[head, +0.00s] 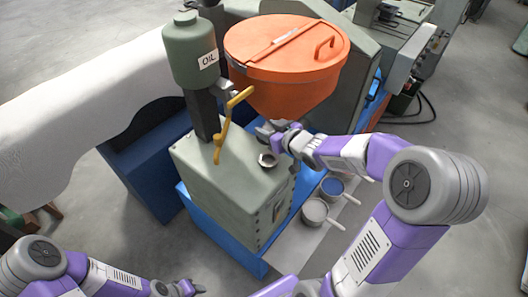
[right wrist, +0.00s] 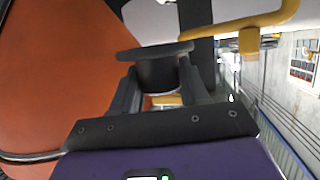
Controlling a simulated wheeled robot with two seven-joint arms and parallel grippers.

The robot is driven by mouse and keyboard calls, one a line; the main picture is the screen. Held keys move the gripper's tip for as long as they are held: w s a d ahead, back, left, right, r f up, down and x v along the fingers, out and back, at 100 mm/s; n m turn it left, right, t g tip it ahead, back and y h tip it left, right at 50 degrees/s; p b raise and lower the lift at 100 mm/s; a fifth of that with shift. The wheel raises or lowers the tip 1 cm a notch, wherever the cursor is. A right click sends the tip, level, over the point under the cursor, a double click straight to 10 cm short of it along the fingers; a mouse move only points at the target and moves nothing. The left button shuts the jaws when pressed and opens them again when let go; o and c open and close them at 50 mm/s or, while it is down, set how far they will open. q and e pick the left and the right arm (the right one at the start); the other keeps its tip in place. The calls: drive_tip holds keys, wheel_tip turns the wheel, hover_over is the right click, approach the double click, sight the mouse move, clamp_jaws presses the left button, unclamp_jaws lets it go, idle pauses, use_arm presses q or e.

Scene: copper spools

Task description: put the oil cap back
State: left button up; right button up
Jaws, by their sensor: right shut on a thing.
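The oil cap (right wrist: 155,51), dark grey with a wide flat disc and a narrower round body, sits between the fingers of my right gripper (right wrist: 160,82) in the right wrist view. In the head view my right gripper (head: 272,133) is shut on it, just above and behind the open filler neck (head: 267,159). This pale ring with a dark hole is on top of the grey-green housing (head: 222,178). The cap and neck look apart. My left gripper (head: 182,288) is at the bottom left, far from the housing; its finger opening is unclear.
An orange hopper (head: 285,55) stands right behind my right gripper. A yellow lever (head: 220,140) rises left of the neck, by the green OIL tank (head: 190,52). Two handled pots (head: 315,211) (head: 332,186) stand right of the housing. Open floor lies in front.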

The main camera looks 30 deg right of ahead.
drive_tip(key=shift+s+f+b, duration=0.1)
drive_tip(key=shift+f+b, duration=1.8)
drive_tip(key=shift+f, duration=3)
drive_tip(key=shift+r, duration=0.1)
drive_tip(key=shift+f+b, duration=0.45)
drive_tip(key=shift+f, duration=0.05)
drive_tip(key=o, duration=1.1)
drive_tip(key=shift+o, duration=0.2)
